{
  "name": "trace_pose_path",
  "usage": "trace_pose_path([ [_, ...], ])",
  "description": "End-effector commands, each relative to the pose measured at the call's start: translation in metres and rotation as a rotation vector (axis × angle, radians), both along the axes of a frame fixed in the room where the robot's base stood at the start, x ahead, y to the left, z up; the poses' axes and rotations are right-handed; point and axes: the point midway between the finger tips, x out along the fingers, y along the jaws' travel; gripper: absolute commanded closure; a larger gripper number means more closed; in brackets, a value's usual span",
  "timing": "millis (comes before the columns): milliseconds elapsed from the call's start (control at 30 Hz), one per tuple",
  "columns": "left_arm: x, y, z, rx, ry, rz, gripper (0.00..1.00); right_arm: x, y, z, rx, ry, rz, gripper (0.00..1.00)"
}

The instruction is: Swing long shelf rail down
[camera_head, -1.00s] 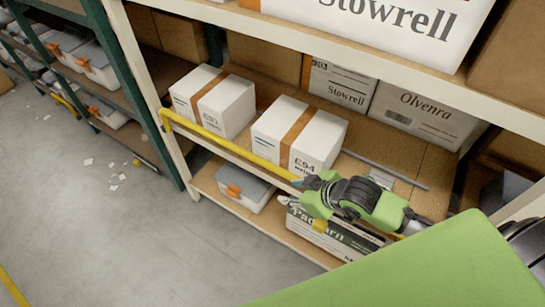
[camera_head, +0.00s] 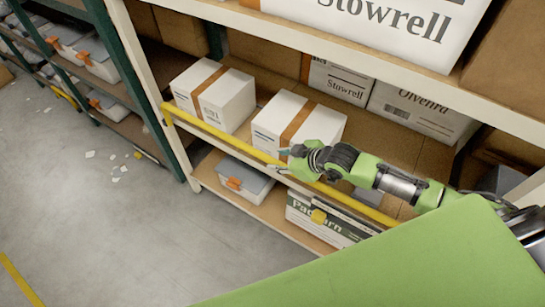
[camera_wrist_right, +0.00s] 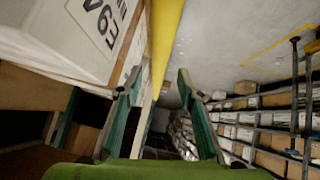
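The long yellow shelf rail (camera_head: 225,137) runs along the front of the middle shelf, sloping down to the right in the head view. Its left end bends at the white post. My right gripper (camera_head: 283,153) is at the rail's middle, close to its upper side, in front of a white box. In the right wrist view the rail (camera_wrist_right: 165,40) runs away from the upper edge towards the fingers. The two green fingers (camera_wrist_right: 158,112) stand apart, with the rail in line with the gap; contact cannot be told. My left gripper is not in view.
Two white boxes with brown tape (camera_head: 215,95) (camera_head: 298,125) stand on the shelf behind the rail. A lidded grey bin (camera_head: 243,178) and a printed carton (camera_head: 325,218) sit on the lower shelf. The grey floor (camera_head: 110,220) at left is mostly clear, with small scraps.

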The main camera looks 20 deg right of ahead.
Motion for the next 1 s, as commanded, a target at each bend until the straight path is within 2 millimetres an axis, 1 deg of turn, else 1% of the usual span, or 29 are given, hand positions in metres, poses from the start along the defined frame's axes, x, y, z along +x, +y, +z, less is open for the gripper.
trace_pose_path([
  [100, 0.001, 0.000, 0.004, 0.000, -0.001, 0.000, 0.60, 0.013, 0.007, -0.012, 0.000, 0.000, -0.001, 0.66],
  [300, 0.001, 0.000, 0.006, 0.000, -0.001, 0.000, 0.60, 0.025, 0.012, -0.027, 0.000, -0.001, -0.001, 0.66],
  [433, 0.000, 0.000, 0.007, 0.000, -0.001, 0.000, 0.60, 0.029, 0.015, -0.031, -0.002, 0.000, 0.001, 0.66],
  [700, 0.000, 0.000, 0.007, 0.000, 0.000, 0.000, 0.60, 0.029, 0.015, -0.032, -0.002, 0.000, 0.000, 0.66],
  [733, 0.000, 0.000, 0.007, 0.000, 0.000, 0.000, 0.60, 0.029, 0.015, -0.032, -0.002, 0.000, 0.000, 0.68],
  [767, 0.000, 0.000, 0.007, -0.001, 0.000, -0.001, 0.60, 0.029, 0.015, -0.032, -0.002, 0.000, 0.000, 0.76],
  [800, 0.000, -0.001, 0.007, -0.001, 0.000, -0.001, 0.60, 0.029, 0.015, -0.032, -0.002, 0.000, 0.000, 0.86],
  [867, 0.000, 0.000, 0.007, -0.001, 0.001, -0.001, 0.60, 0.029, 0.015, -0.032, -0.002, 0.000, 0.000, 1.00],
  [1000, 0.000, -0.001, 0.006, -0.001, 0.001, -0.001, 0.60, 0.029, 0.015, -0.032, -0.002, 0.000, 0.000, 1.00],
])
